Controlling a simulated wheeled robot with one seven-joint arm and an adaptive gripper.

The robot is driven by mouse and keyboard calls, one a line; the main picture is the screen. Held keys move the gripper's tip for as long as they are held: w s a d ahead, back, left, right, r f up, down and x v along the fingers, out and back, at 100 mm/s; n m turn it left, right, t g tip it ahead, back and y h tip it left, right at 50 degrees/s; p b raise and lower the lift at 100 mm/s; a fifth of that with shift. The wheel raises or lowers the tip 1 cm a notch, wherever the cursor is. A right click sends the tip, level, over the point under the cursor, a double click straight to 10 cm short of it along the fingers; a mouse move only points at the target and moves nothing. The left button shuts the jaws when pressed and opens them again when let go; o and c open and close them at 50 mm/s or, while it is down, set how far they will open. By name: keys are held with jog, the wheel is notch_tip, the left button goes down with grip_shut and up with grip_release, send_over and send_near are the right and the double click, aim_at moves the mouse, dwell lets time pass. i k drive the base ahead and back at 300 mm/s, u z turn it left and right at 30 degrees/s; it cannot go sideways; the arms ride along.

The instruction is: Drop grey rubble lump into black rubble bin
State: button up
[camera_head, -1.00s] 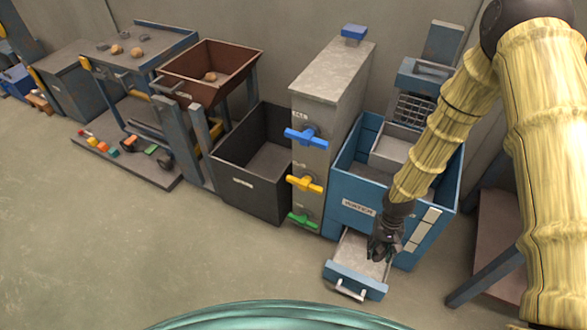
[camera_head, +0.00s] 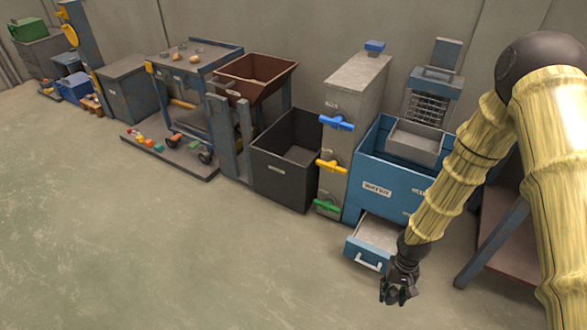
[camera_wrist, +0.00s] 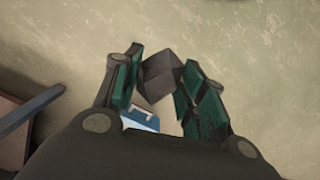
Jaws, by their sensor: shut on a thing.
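In the wrist view a grey rubble lump (camera_wrist: 158,74) is held between the two fingers of my gripper (camera_wrist: 158,80). In the head view my gripper (camera_head: 398,291) hangs at the lower right, over the floor in front of the open drawer; the lump is too small to make out there. The black rubble bin (camera_head: 287,182) stands open-topped on the floor, left of the grey cabinet, up and to the left of my gripper. The part of its inside that shows looks empty.
The blue waste box (camera_head: 388,187) has its drawer (camera_head: 369,247) pulled out. A grey cabinet (camera_head: 348,97) with blue, yellow and green handles stands between it and the bin. A brown hopper (camera_head: 257,82) is behind the bin. A table leg (camera_head: 492,245) stands right. Floor at left is clear.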

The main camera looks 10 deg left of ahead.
aim_at(295, 157)
jog(key=u, duration=0.25)
jog(key=i, duration=0.8)
jog(key=u, duration=1.2)
jog(key=i, duration=0.75)
jog(key=u, duration=0.7)
jog(key=i, duration=0.7)
jog(key=z, duration=1.1)
jog(key=i, duration=0.8)
jog(key=z, duration=0.85)
jog(key=i, duration=0.6)
jog(key=z, duration=0.2)
